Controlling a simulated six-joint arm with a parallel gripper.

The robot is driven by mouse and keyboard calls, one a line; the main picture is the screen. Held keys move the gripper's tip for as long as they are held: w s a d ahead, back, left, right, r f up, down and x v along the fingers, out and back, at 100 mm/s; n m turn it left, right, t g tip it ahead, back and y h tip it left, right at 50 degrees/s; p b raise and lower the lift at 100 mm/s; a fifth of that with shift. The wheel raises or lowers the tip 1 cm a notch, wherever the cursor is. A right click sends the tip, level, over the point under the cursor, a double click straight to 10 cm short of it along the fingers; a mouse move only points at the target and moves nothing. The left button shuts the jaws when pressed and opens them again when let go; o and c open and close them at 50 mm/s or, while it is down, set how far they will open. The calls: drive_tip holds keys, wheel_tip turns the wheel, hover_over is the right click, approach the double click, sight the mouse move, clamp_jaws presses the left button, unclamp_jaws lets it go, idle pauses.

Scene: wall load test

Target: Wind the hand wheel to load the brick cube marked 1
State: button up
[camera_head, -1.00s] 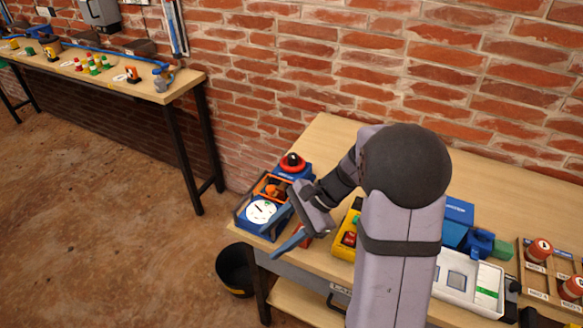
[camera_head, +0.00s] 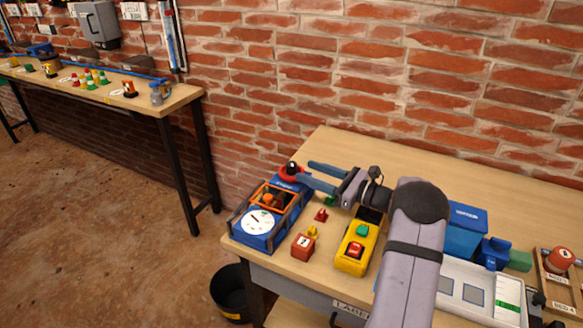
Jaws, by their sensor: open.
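The blue load-test device stands at the table's left end, with a white dial (camera_head: 257,222) at its front. Its red hand wheel (camera_head: 290,171) with a black knob is at the back. An orange frame (camera_head: 272,190) in its middle holds an orange-brown piece (camera_head: 269,200); I cannot read any mark on it. A red cube (camera_head: 302,246) with a white mark, too small to read, sits on the table right of the dial. My gripper (camera_head: 306,171) is open, its blue fingers apart and pointing left at the wheel. The lower fingertip overlaps the wheel's right edge; I cannot tell whether it touches.
Small red (camera_head: 321,215), yellow (camera_head: 312,232) and green (camera_head: 330,201) pieces lie right of the device. A yellow box with green and red buttons (camera_head: 351,264) stands beside them. A blue box (camera_head: 467,229) and white tray (camera_head: 450,307) are farther right. The table behind my gripper is clear.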

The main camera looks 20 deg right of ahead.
sight(296, 167)
drive_tip(key=shift+p+x, duration=0.55)
drive_tip(key=shift+x, duration=2.95)
drive_tip(key=c, duration=1.1)
